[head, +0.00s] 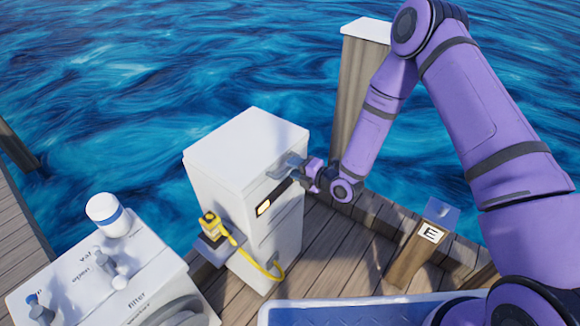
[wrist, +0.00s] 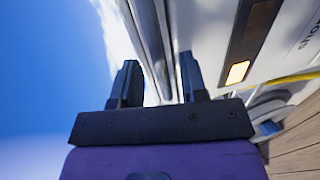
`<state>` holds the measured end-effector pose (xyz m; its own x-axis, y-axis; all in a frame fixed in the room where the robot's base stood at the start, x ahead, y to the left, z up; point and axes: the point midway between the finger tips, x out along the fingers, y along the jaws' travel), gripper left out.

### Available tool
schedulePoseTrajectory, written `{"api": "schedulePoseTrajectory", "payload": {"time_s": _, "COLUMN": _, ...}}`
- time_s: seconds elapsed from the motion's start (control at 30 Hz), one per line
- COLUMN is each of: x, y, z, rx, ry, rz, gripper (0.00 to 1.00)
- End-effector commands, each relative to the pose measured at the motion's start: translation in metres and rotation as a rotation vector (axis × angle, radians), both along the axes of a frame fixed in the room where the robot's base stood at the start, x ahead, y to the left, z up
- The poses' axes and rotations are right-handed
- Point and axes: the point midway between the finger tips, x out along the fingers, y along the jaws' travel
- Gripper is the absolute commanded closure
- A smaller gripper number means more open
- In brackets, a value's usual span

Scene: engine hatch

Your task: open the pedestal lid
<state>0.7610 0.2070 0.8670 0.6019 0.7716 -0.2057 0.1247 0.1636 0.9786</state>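The white pedestal (head: 275,222) stands on the dock in the middle of the head view. Its lid (head: 245,145) is down, flush on the body. A grey handle (head: 284,166) runs along the lid's front edge. My gripper (head: 300,172) is at this handle, partly hidden by its own wrist. In the wrist view the two dark fingers of my gripper (wrist: 159,78) stand apart, one on each side of a grey bar-like edge (wrist: 150,40). I see no clear contact between the fingers and that edge.
A yellow plug with a cable (head: 222,232) hangs on the pedestal's left side. A white cabinet with valves (head: 115,270) is at lower left. A wooden post marked E (head: 420,245) and a taller post (head: 355,85) stand to the right. Water lies behind.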

Motion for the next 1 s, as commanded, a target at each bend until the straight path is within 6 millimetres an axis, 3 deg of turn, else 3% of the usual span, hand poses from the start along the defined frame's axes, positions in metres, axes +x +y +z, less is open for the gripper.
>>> {"api": "schedulePoseTrajectory", "payload": {"time_s": 0.2, "x": 0.012, "y": 0.015, "z": -0.004, "rx": -0.001, "ry": 0.000, "rz": 0.000, "gripper": 0.60}}
{"api": "schedulePoseTrajectory", "payload": {"time_s": 0.53, "x": 0.014, "y": 0.018, "z": -0.005, "rx": -0.001, "ry": 0.001, "rz": 0.000, "gripper": 0.60}}
{"api": "schedulePoseTrajectory", "payload": {"time_s": 0.57, "x": 0.014, "y": 0.018, "z": -0.005, "rx": -0.002, "ry": 0.001, "rz": 0.000, "gripper": 0.63}}
{"api": "schedulePoseTrajectory", "payload": {"time_s": 0.73, "x": 0.014, "y": 0.018, "z": -0.005, "rx": -0.001, "ry": 0.001, "rz": 0.000, "gripper": 1.00}}
{"api": "schedulePoseTrajectory", "payload": {"time_s": 1.0, "x": 0.014, "y": 0.018, "z": -0.003, "rx": -0.005, "ry": 0.002, "rz": 0.000, "gripper": 1.00}}
